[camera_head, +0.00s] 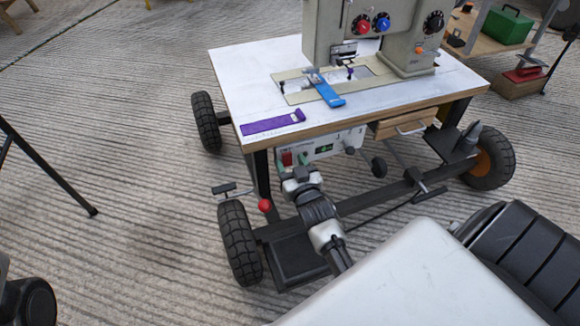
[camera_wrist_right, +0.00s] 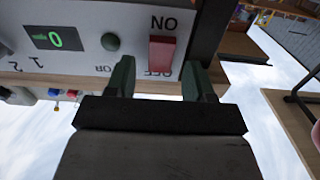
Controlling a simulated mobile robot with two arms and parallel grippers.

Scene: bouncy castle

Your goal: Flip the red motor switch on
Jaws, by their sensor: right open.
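The red motor switch (camera_head: 287,158) is on the left end of a white control panel (camera_head: 325,146) under the sewing table. In the right wrist view the red switch (camera_wrist_right: 162,53) shows upside down, with ON and OFF labels on its two sides. My right gripper (camera_head: 297,172) is just in front of the panel at the switch. In the wrist view its two fingers (camera_wrist_right: 160,76) are apart with the switch between and beyond them, and nothing is held. I cannot tell whether they touch the panel. My left gripper is not seen.
A sewing machine (camera_head: 348,45), a blue strip (camera_head: 328,92) and a purple strip (camera_head: 272,123) are on the white tabletop (camera_head: 245,75). A table leg is close to the switch. A drawer (camera_head: 402,123) and wheels (camera_head: 239,243) are around the frame. Ribbed floor at left is mostly clear.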

